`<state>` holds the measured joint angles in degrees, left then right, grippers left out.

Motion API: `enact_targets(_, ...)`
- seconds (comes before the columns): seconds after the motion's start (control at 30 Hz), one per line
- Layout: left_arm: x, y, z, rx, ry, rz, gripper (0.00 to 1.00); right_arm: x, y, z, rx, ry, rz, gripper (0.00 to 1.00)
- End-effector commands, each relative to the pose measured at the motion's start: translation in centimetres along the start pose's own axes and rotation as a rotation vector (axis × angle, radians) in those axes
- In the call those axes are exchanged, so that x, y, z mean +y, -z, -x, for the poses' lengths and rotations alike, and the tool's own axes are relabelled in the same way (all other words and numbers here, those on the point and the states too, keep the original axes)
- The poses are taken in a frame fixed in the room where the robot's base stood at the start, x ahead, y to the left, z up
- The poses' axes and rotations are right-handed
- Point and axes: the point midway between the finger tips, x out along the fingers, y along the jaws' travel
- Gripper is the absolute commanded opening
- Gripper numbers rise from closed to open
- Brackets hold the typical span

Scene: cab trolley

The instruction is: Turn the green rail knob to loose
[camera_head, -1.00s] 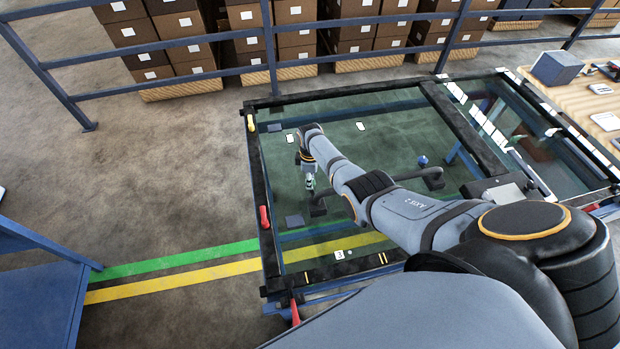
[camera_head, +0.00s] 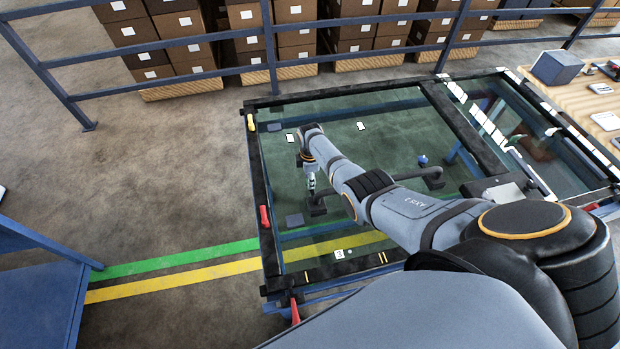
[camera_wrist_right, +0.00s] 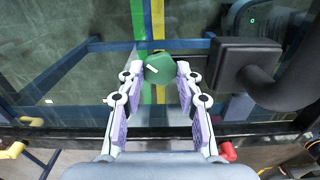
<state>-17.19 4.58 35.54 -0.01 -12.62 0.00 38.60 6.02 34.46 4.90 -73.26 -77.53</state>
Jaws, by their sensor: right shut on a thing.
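The green rail knob (camera_wrist_right: 158,68) sits between the fingertips of my right gripper (camera_wrist_right: 157,75) in the right wrist view. The fingers touch it on both sides. A short white mark shows on its top, slanted. In the head view my right gripper (camera_head: 311,184) points down at the glass-panelled frame (camera_head: 262,190), and the knob is too small there to make out clearly. My left gripper is in neither view.
A dark curved handle (camera_wrist_right: 285,88) on a square mount stands close right of my right gripper. A red handle (camera_head: 264,216) and a yellow one (camera_head: 251,122) sit on the frame's left edge. A blue-knobbed lever (camera_head: 422,161) stands farther right.

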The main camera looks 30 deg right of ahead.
Motion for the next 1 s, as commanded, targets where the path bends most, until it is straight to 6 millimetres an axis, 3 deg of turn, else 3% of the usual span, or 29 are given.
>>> enact_targets(0.07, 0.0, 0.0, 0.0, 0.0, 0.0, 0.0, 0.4, 0.0, 0.1, 0.0, 0.002, -0.001, 0.0, 0.03)
enact_targets(0.1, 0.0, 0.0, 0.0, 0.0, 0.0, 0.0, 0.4, 0.0, 0.1, 0.0, 0.001, -0.001, -0.001, 0.4)
enact_targets(0.23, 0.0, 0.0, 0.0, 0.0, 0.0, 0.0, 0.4, 0.0, 0.1, 0.0, 0.001, -0.001, -0.001, 0.58)
enact_targets(0.53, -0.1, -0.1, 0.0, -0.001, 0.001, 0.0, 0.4, 0.0, 0.0, 0.1, 0.0, 0.0, -0.001, 0.58)
enact_targets(0.67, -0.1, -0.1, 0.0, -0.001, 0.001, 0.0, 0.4, 0.1, 0.0, 1.0, 0.001, -0.003, -0.002, 0.58)
enact_targets(0.8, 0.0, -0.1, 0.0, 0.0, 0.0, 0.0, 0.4, 0.0, 0.0, 3.2, 0.0, -0.004, -0.001, 0.58)
enact_targets(1.0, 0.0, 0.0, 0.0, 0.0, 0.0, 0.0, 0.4, 0.1, 0.0, 8.3, 0.001, -0.005, -0.001, 0.58)
